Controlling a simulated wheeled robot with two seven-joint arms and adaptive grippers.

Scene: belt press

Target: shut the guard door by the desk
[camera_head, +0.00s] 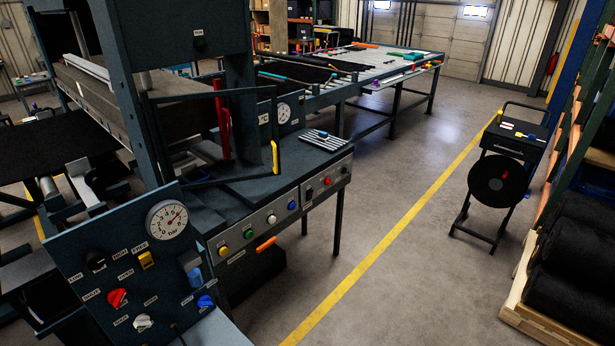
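The guard door (276,124) is a dark open-looking frame beside the press post, with a yellow handle (275,157) on its right edge. It stands out at an angle from the press, over the back left part of the control desk (316,158), so it looks open. A red upright part (223,120) shows through the frame. The desk's sloped front carries several coloured buttons and knobs. Neither of my grippers is in view.
A panel with a pressure gauge (167,220) and knobs stands in the near left foreground. A long work table (390,72) lies behind the desk. Floor right of the desk is clear up to a black reel stand (497,180) and a rack with dark rolls (575,250).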

